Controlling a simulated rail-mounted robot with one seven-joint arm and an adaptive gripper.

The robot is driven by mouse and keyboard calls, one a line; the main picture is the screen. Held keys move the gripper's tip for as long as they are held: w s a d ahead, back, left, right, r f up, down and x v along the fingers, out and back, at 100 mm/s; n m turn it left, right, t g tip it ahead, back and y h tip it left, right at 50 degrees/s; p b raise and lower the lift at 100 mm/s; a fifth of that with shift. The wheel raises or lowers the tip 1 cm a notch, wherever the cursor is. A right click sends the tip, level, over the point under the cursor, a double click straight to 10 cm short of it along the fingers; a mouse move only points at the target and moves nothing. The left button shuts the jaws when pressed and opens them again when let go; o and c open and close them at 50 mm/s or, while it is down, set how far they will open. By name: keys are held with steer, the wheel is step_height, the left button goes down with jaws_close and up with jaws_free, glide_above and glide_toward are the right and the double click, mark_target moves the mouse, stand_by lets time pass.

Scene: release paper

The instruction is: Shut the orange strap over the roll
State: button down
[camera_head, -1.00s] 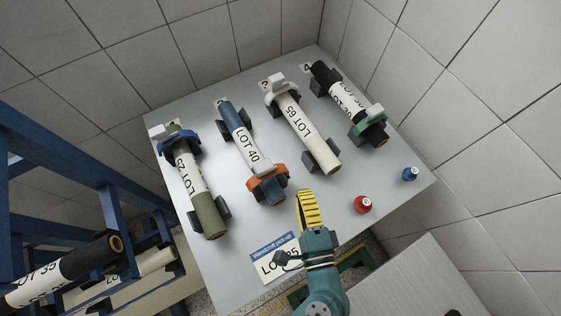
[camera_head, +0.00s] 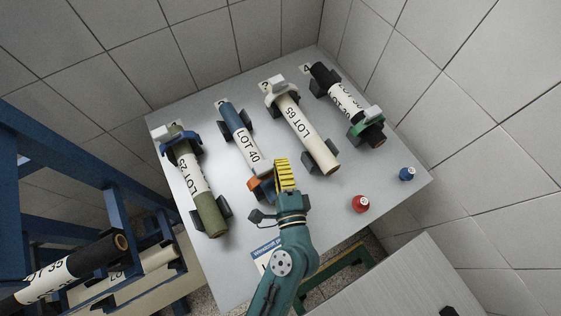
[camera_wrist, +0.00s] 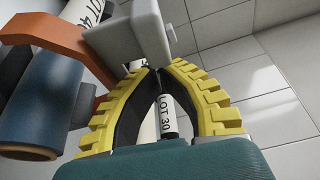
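The orange strap (camera_head: 256,184) is at the near end of the blue roll marked LOT 40 (camera_head: 240,134). My gripper (camera_head: 282,160) is at its right side and hides part of it and the roll's near end. In the wrist view the orange strap (camera_wrist: 62,38) extends above the blue roll (camera_wrist: 42,105), with a pale grey block (camera_wrist: 130,35) at its right end. My yellow fingertips (camera_wrist: 157,70) meet close by this block, with nothing visible between them. Whether they touch it, and whether the strap is latched, I cannot tell.
A green-and-white roll (camera_head: 197,185) in a blue strap lies left. A cream LOT 65 roll (camera_head: 310,133) lies close on the right, and a black-ended roll (camera_head: 345,100) with a green strap beyond. Red (camera_head: 361,204) and blue (camera_head: 406,174) knobbed pieces stand on the table's right side.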

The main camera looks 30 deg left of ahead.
steer(key=shift+s+a+f+n+b, duration=0.25)
steer(key=shift+f+b, duration=0.25)
steer(key=shift+b, duration=0.4)
steer(key=shift+s+a+f+n+b, duration=0.15)
steer(key=shift+s+n+b, duration=0.2)
steer(key=shift+b, duration=0.25)
steer(key=shift+s+r+n+t+b, duration=0.15)
steer(key=shift+r+n+t+b, duration=0.05)
steer(key=shift+n+t+b, duration=0.1)
steer(key=shift+r, duration=0.1)
